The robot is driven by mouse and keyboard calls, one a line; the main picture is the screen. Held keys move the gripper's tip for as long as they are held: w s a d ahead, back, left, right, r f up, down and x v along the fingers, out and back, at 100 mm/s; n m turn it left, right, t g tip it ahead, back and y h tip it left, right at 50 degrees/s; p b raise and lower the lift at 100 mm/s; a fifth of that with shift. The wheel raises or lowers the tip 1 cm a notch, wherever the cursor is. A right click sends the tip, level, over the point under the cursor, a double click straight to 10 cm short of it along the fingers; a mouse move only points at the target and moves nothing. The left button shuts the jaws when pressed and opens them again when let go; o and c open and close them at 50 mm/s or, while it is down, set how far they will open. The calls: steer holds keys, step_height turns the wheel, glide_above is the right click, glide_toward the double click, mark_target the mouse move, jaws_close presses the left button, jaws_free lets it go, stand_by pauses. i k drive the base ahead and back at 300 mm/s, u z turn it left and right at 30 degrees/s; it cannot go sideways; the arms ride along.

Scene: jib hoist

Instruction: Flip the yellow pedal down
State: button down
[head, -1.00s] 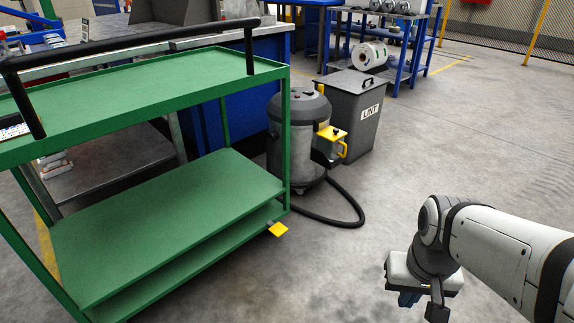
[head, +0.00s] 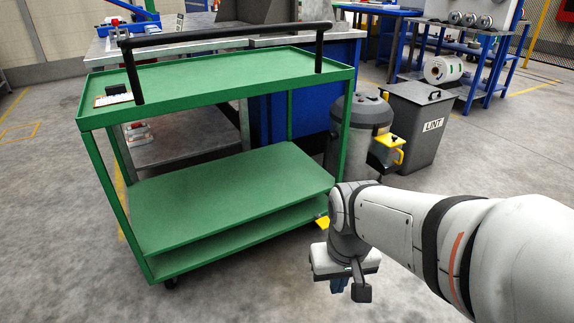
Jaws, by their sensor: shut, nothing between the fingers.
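The yellow pedal (head: 322,221) juts out low at the right front corner of the green cart (head: 225,195). It is partly hidden behind my arm's wrist. From this view I cannot tell its exact tilt. My gripper (head: 345,290) is low in front of the cart, just right of and nearer to me than the pedal. It is shut and empty, apart from the pedal in the picture. The gap in depth between them is hard to judge.
A grey vacuum drum (head: 355,130) with a yellow part (head: 388,140) and a grey LINT bin (head: 420,120) stand behind the cart to the right. The black push handle (head: 225,33) spans the cart's top. Bare concrete floor lies left and in front.

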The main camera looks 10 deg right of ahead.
mark_target(324, 222)
steer(key=z, duration=0.05)
steer(key=i, duration=1)
steer(key=u, duration=0.1)
